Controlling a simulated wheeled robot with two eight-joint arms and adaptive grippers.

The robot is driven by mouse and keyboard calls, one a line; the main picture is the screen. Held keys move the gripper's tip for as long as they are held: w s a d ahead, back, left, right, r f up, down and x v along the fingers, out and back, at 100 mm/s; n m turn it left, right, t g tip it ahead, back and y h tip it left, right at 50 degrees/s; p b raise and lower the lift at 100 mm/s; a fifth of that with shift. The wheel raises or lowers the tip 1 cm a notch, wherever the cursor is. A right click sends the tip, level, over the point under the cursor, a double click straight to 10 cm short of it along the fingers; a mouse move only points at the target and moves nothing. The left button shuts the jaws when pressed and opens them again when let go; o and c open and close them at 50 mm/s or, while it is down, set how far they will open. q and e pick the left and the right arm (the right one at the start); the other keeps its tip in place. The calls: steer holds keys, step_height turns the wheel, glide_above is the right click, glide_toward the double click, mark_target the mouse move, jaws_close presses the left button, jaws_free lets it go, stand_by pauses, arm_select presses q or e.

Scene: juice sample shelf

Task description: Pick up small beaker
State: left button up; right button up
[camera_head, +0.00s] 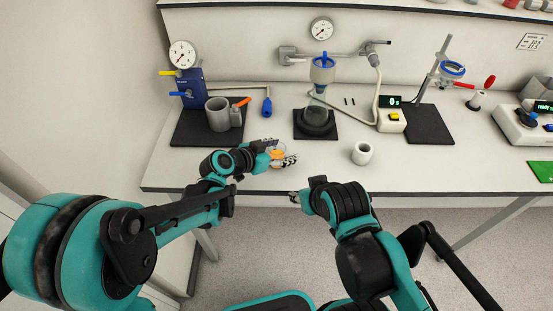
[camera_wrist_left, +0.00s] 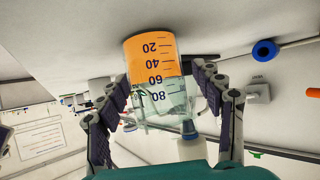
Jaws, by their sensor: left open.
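The small beaker (camera_head: 278,152) stands on the white bench near its front edge, with orange juice in it. In the left wrist view the beaker (camera_wrist_left: 155,70) shows glass with black graduation marks, and the orange fills its lower part. My left gripper (camera_head: 283,153) is open around the beaker, with one finger on each side. In the left wrist view the fingers of my left gripper (camera_wrist_left: 168,95) flank the glass, and I cannot tell whether they touch it. My right gripper (camera_head: 294,197) is in front of the bench edge, away from the beaker, and its fingers are too small to read.
A flask in a black stand (camera_head: 317,116) is behind the beaker. A white cup (camera_head: 362,153) stands to the right. A grey cylinder (camera_head: 218,114) on a black mat is at the left. The bench front between beaker and cup is clear.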

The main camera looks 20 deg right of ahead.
arm_select(q)
steer(key=shift+x, duration=0.75)
steer(key=shift+r, duration=0.1)
steer(key=shift+c, duration=1)
steer(key=c, duration=1.3)
steer(key=shift+r+p, duration=0.6)
steer(key=shift+r, duration=0.45)
steer(key=shift+c, duration=0.2)
steer(key=r, duration=0.1)
steer(key=r+p, duration=0.1)
steer(key=shift+s+d+r, duration=0.25)
steer(key=s+d+r+p, duration=0.4)
steer(key=s+d+r, duration=0.2)
steer(key=d, duration=0.2)
steer(key=shift+s+d+r, duration=0.15)
steer(key=shift+d, duration=0.25)
